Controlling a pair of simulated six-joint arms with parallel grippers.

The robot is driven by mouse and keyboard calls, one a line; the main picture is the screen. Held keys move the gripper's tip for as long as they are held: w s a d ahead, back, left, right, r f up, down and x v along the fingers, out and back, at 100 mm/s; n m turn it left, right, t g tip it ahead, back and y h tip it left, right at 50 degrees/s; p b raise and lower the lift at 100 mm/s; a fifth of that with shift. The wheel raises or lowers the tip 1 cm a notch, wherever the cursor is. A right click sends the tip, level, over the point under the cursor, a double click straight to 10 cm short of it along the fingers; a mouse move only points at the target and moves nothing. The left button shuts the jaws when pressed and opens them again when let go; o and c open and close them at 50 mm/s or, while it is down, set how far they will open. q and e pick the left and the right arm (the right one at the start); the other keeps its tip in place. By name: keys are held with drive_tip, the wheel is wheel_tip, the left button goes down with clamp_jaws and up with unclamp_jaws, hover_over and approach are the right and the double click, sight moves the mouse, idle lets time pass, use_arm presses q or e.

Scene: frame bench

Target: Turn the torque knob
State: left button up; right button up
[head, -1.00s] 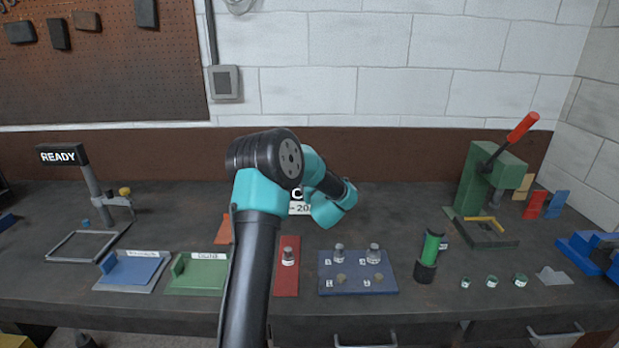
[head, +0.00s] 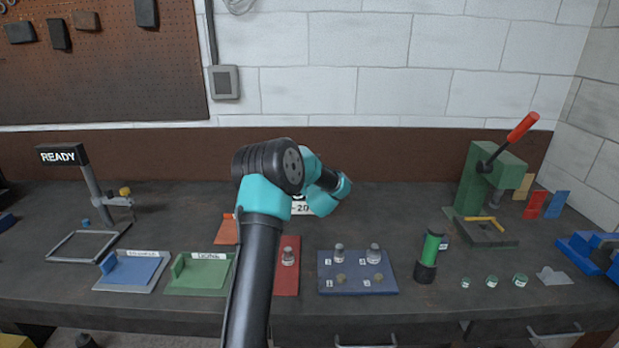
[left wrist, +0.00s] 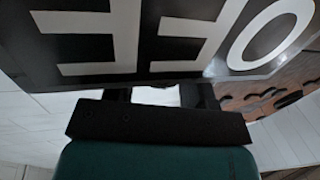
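My left arm reaches from the bottom middle of the head view over the bench, and its wrist bends away behind the teal joints, so its gripper is hidden there. In the left wrist view the left gripper (left wrist: 163,95) has two dark fingers with a pale gap between them. A black sign (left wrist: 140,72) with large white letters, reading OFF upside down, covers the fingertips. A small white label (head: 301,208) ending in 20 shows behind the arm. I cannot make out the torque knob in either view. My right gripper is out of view.
A blue plate with pegs (head: 357,285), a red plate (head: 286,282) and a green tray (head: 196,285) lie near the front. A green press (head: 474,185) with a red-handled lever stands right. A READY sign (head: 62,154) stands left. The bench between blue plate and wall is fairly clear.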

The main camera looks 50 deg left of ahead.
use_arm(q)
drive_tip(key=c, duration=0.5)
drive_tip(key=shift+o, duration=0.2)
drive_tip(key=shift+t, duration=0.3)
drive_tip(key=shift+s+a+r+m+t+h, duration=0.1)
drive_tip(key=shift+s+a+m+t+h, duration=0.05)
drive_tip(key=shift+m+t+h, duration=1.1)
drive_tip(key=shift+s+a+m+t+h, duration=0.1)
drive_tip(key=shift+a+m+t+h, duration=0.05)
drive_tip(key=shift+m+t+h, duration=1.05)
drive_tip(key=o, duration=0.9)
drive_tip(key=shift+d, duration=0.1)
drive_tip(key=v, duration=1.7)
drive_tip(key=shift+s, duration=0.2)
